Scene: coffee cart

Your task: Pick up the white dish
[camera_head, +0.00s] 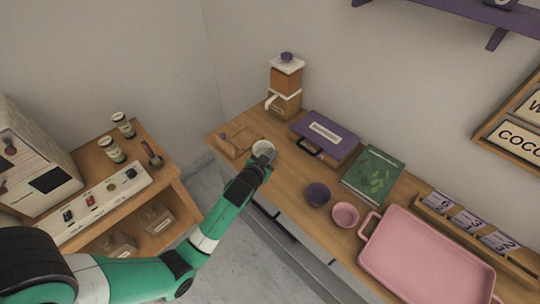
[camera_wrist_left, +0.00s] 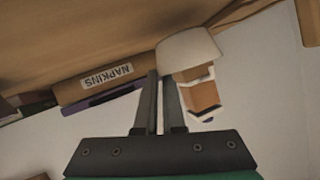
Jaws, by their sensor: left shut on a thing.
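The white dish (camera_head: 262,147) is a small round bowl at the far left end of the wooden counter. My left gripper (camera_head: 267,157) reaches it from the front and is shut on its near edge. In the left wrist view, the two dark fingers (camera_wrist_left: 159,78) are close together at the edge of the white dish (camera_wrist_left: 187,46). The fingers hide part of the dish in the head view. I cannot tell whether the dish touches the counter. My right gripper is in neither view.
A wooden tray (camera_head: 228,145) lies left of the dish. A drink dispenser (camera_head: 285,85), a purple napkin box (camera_head: 324,132) and a green book (camera_head: 373,175) stand behind and right. Purple (camera_head: 317,194) and pink (camera_head: 345,214) bowls and a pink tray (camera_head: 425,262) are nearer.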

